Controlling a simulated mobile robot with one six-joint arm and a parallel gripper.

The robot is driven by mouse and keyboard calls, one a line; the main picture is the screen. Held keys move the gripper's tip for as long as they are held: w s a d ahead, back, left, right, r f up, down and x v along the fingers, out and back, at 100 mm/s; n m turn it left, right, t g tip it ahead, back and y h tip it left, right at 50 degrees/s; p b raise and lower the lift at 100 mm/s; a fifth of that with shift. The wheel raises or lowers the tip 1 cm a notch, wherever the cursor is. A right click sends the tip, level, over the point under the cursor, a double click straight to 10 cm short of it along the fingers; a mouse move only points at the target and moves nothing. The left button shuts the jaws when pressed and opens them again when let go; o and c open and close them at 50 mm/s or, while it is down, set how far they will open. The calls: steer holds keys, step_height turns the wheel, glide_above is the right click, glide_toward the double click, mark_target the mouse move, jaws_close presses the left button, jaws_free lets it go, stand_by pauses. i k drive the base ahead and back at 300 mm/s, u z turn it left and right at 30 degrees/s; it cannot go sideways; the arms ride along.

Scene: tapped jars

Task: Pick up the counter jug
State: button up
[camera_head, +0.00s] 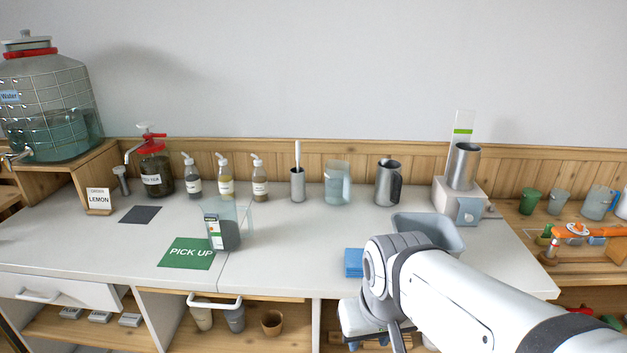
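A clear jug (333,184) with a handle on its right side stands upright at the back of the white counter (300,240). It looks pale blue-grey inside. A steel jug (386,184) with a dark handle stands to its right. I cannot tell for sure which of them is the counter jug; another clear jug (596,204) stands on the right-hand shelf. My gripper (376,336) hangs low at the front edge of the counter, well in front of these jugs and apart from them. Its fingertips are not clear, so its opening cannot be told.
A steel cup with a brush (298,184) and several pump bottles stand left of the clear jug. A clear container (228,234) stands by the green PICK UP mat (186,256). A grey-blue bin (440,229) and blue cloths (354,262) lie near my arm. The middle counter is clear.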

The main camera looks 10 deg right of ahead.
mark_target(338, 178)
steer(key=u, duration=0.05)
steer(key=i, duration=0.9)
steer(key=z, duration=0.05)
